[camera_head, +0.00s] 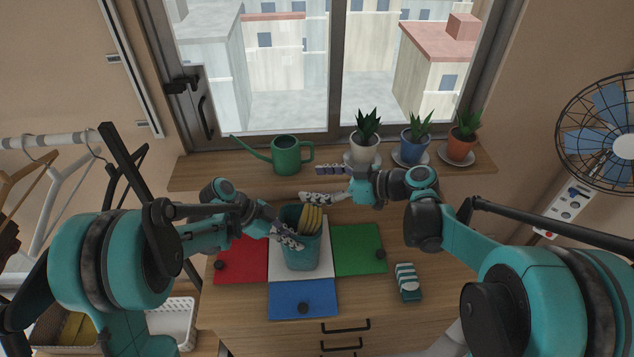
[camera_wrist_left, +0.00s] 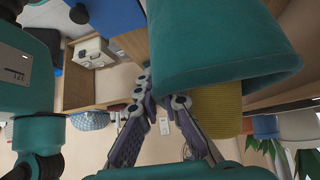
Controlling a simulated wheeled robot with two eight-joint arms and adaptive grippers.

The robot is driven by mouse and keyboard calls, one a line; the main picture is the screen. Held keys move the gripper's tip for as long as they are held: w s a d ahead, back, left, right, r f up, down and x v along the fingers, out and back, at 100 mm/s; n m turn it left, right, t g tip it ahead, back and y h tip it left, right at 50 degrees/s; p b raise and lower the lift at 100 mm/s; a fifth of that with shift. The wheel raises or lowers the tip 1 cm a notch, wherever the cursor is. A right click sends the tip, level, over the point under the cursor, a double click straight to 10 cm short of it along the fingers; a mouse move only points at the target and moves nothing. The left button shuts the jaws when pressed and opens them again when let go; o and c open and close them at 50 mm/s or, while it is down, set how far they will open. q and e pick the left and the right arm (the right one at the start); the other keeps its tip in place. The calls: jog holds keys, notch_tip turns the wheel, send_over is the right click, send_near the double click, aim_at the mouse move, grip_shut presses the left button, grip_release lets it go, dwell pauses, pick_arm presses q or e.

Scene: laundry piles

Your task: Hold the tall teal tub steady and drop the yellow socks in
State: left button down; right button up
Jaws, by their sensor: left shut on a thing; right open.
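The tall teal tub (camera_head: 303,255) stands upright on the white square in the middle of the worktop. The yellow socks (camera_head: 311,217) are in its mouth, their upper part sticking out above the rim. My left gripper (camera_head: 288,240) is shut on the tub's wall near the rim, at its left front side. In the left wrist view the fingers (camera_wrist_left: 164,90) meet the tub (camera_wrist_left: 225,50) at its rim, with the yellow socks (camera_wrist_left: 217,108) showing past it. My right gripper (camera_head: 324,184) is open and empty, above and behind the tub, apart from the socks. The tub's inside bottom is hidden.
Red (camera_head: 240,262), green (camera_head: 360,250) and blue (camera_head: 302,299) squares with dark knobs surround the white square. Striped teal-and-white socks (camera_head: 407,282) lie at right. A green watering can (camera_head: 286,155) and potted plants (camera_head: 365,148) line the sill behind. A fan (camera_head: 607,135) stands far right.

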pick_arm(q)
jog(key=c, duration=1.6)
grip_release()
jog(key=s+v, duration=0.1)
jog(key=v, duration=1.1)
jog(key=s+a+n+t+y, duration=0.2)
jog(key=s+n+y, duration=0.1)
jog(key=s+n, duration=0.2)
jog(key=s+a+n+t+y+b, duration=0.1)
jog(key=s+a+n+t+y, duration=0.1)
jog(key=s+n, duration=0.3)
jog(key=s+a+n+t+y+b, duration=0.1)
jog(key=s+a+n+t+y, duration=0.2)
jog(key=n, duration=0.6)
jog(key=shift+s+a+f+t+y, duration=0.15)
jog(key=shift+s+a+t, duration=0.1)
jog(key=shift+s, duration=0.3)
jog(key=shift+s+a+f+t+y, duration=0.15)
jog(key=shift+s+a+t, duration=0.1)
jog(key=shift+s, duration=0.3)
pick_arm(e)
jog(key=s+d+f+m+h, duration=0.4)
jog(key=s+d+m+h, duration=0.2)
jog(key=s, duration=0.4)
jog(key=s+d+f+m+h, duration=0.4)
jog(key=s+d+m+h, duration=0.2)
jog(key=s, duration=0.4)
jog(key=shift+d+f+t, duration=0.3)
jog(key=shift+d+t, duration=0.1)
jog(key=shift+d, duration=0.25)
